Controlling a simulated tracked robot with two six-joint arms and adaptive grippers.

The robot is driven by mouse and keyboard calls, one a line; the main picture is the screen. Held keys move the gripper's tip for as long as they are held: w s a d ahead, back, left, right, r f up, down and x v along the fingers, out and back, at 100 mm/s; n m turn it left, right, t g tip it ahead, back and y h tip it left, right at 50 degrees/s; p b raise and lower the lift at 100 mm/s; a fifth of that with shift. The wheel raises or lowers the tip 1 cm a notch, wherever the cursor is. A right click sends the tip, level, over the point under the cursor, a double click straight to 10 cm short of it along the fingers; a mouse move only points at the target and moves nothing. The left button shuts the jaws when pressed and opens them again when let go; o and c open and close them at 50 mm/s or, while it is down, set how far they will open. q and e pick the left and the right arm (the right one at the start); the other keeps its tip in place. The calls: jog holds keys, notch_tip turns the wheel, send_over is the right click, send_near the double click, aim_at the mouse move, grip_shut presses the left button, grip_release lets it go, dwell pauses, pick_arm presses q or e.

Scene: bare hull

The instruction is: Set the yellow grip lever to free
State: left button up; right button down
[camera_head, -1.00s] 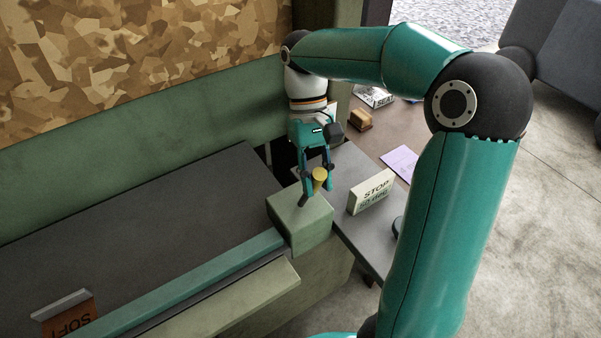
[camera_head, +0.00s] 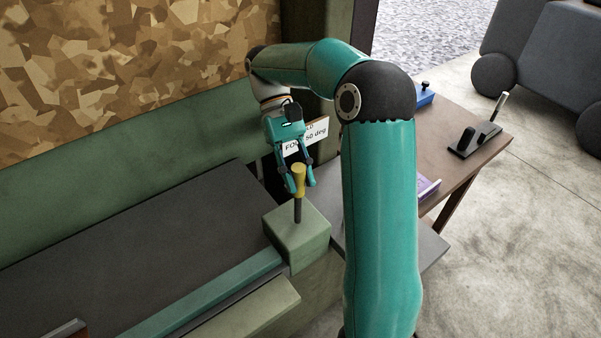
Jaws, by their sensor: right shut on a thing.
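The yellow grip lever (camera_head: 299,178) has a yellow handle on a dark shaft. It rises from the top of a green box (camera_head: 298,240) at the right end of the bench and looks about upright. My right gripper (camera_head: 300,184) is shut on the yellow handle from above, with a finger on either side. My left gripper is not in view.
A brown table (camera_head: 455,155) at the right holds a dark block with a lever (camera_head: 474,139), a blue box (camera_head: 425,95) and a purple item (camera_head: 428,188). My right arm hides part of it. The dark bench top (camera_head: 140,240) to the left is mostly clear.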

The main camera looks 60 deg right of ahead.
jog(key=c, duration=0.9)
grip_release()
jog(key=shift+s, duration=0.2)
jog(key=shift+w, duration=0.1)
